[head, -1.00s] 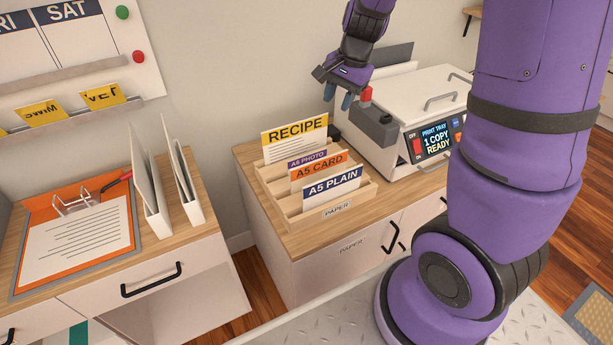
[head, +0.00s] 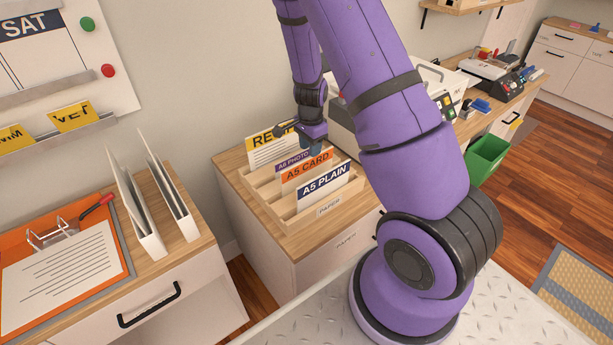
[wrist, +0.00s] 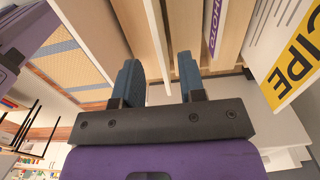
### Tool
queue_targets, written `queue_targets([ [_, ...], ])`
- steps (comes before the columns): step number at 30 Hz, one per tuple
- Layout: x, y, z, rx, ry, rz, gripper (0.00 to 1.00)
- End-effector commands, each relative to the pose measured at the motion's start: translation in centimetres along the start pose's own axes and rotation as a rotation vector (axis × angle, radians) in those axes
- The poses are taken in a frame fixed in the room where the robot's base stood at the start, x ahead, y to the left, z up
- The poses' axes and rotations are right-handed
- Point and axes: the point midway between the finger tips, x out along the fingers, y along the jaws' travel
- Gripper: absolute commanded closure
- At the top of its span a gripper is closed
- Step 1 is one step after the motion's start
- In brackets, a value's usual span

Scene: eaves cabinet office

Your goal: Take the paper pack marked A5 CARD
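The orange-labelled A5 CARD pack (head: 307,168) stands upright in a wooden paper rack (head: 283,214). It is between the purple A6 PHOTO pack (head: 289,162) behind and the blue A5 PLAIN pack (head: 325,181) in front. My gripper (head: 314,142) is just above the rack, near the right ends of the A5 CARD and A6 PHOTO packs. In the wrist view, my gripper (wrist: 161,78) has its fingers apart, with no pack visibly held. The PHOTO label (wrist: 212,22) lies right of the fingers; the A5 CARD label cannot be made out there.
The yellow RECIPE pack (head: 270,150) stands at the back of the rack and rises highest. A printer (head: 343,118) is behind my arm, partly hidden. White binders (head: 170,190) and a clipboard (head: 118,232) are on the left counter.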

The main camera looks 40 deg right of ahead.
Motion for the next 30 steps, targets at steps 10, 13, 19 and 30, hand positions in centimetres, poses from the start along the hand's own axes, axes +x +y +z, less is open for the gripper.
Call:
queue_targets([
  [10,2.8,0.1,0.3,-0.001,-0.001,0.001,0.63],
  [13,4.2,0.1,0.7,-0.001,-0.001,0.002,0.63],
  [19,6.7,0.1,1.0,-0.001,-0.001,0.001,0.63],
  [30,7.2,0.1,1.0,-0.002,0.000,-0.001,0.72],
])
